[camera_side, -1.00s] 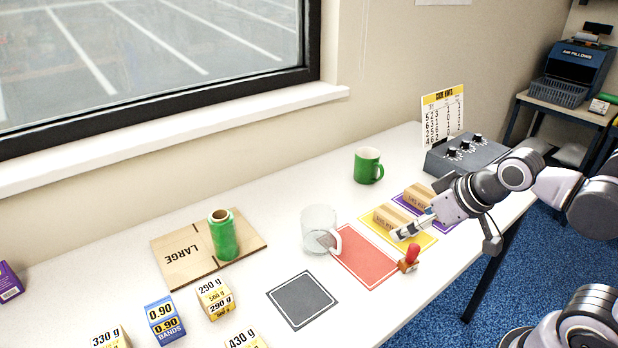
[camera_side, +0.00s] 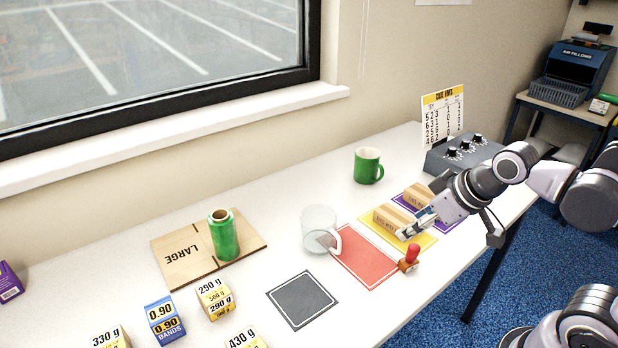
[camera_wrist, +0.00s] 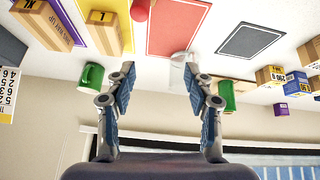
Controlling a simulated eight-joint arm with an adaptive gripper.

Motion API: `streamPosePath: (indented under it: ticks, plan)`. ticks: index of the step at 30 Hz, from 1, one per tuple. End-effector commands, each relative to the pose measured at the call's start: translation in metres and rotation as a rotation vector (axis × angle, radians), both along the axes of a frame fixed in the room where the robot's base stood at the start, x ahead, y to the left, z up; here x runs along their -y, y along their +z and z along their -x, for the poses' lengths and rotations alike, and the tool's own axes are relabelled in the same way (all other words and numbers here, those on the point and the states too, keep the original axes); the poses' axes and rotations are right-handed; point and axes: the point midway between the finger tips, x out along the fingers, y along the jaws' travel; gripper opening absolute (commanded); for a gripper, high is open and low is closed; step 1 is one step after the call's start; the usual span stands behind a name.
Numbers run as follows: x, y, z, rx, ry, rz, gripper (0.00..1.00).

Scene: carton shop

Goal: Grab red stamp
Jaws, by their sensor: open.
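The red stamp (camera_side: 410,259) stands upright on the white table by the near right corner of the red mat, with a red knob on a brown base. In the wrist view only its red knob (camera_wrist: 140,10) shows, at the top edge, partly cut off.
A clear mug (camera_side: 318,230) touches or overlaps the red mat (camera_side: 366,258). A green mug (camera_side: 367,166) and grey control box (camera_side: 462,153) stand behind. The grey mat (camera_side: 301,300) is empty.

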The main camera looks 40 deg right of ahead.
Motion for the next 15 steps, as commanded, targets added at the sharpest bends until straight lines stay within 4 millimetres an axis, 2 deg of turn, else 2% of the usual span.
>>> streamPosePath:
  ticks: [6, 15]
  plan:
    - [0.013, -0.005, -0.003, -0.15, 0.321, 0.192, 0.53]
    - [0.031, -0.015, -0.004, -0.346, 0.845, 0.367, 0.53]
